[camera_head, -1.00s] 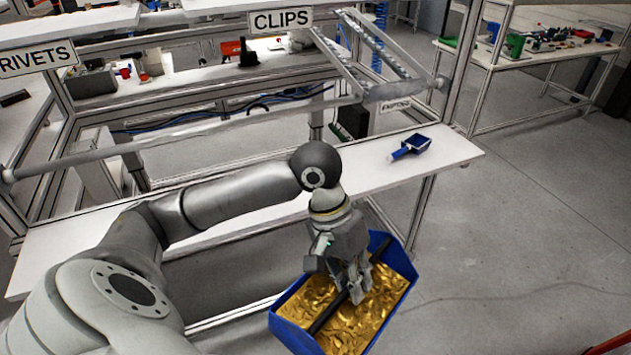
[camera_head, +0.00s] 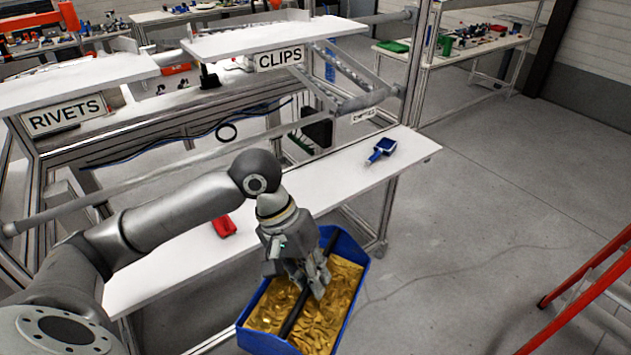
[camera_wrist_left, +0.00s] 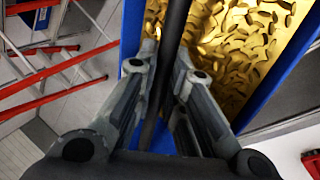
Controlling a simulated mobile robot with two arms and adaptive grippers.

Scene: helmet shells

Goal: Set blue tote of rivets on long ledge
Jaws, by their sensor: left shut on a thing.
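The blue tote (camera_head: 357,283) is filled with gold-coloured rivets (camera_head: 268,303) and has a dark bar handle across its top. My left gripper (camera_head: 312,283) is shut on that handle and holds the tote in front of the ledge, over the floor. In the left wrist view the fingers (camera_wrist_left: 165,75) close on either side of the dark bar, with the blue wall (camera_wrist_left: 288,88) and gold pieces beside it. The long white ledge (camera_head: 180,262) runs behind the tote, from lower left to upper right. My right gripper is not in view.
A blue scoop (camera_head: 382,150) lies near the ledge's right end and a red object (camera_head: 224,226) lies farther left on it. Shelves with RIVETS (camera_head: 64,115) and CLIPS (camera_head: 279,58) signs stand above. A red ladder (camera_head: 590,290) stands at right.

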